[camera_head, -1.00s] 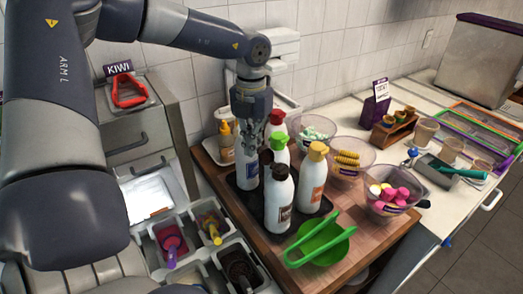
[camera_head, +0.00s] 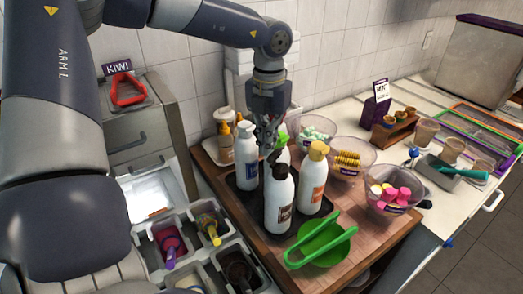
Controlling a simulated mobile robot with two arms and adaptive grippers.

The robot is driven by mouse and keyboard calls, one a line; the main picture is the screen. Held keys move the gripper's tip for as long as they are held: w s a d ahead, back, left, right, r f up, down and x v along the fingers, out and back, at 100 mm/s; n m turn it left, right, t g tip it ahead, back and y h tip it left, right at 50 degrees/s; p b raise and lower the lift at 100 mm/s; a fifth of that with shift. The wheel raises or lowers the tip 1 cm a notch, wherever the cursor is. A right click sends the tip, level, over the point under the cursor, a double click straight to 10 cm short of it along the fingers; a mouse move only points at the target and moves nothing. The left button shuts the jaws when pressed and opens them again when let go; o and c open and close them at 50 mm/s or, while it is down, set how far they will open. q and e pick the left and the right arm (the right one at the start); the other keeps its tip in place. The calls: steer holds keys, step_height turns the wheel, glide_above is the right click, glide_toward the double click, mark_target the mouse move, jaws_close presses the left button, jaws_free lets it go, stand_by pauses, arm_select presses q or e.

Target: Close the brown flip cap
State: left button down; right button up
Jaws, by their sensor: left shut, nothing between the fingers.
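The white bottle with the brown cap (camera_head: 279,204) stands upright at the front of a group of bottles. Its brown flip cap (camera_head: 281,171) is on top, with a dark part rising at its back edge near my fingers; I cannot tell how far the lid is open. My left gripper (camera_head: 268,145) points down just above and behind this cap. Its fingers are shut and empty, and I cannot tell whether they touch the cap. My right gripper is out of view.
Topping bowls (camera_head: 389,206) stand to the right.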

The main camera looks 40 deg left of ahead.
arm_select(q)
steer(key=shift+w+d+f+b, duration=0.1)
steer(key=shift+d+f+b, duration=0.1)
steer(key=shift+d+b, duration=0.7)
steer(key=shift+w+d+b, duration=0.1)
steer(key=shift+d+b, duration=0.25)
steer(key=shift+d, duration=0.8)
steer(key=shift+f, duration=0.1)
steer(key=shift+d+f+b, duration=0.1)
steer(key=shift+f+b, duration=0.35)
steer(key=shift+b, duration=0.2)
step_height(320, 180, up, 8)
steer(key=p, duration=0.4)
steer(key=shift+r+p, duration=0.15)
steer(key=shift+p, duration=0.15)
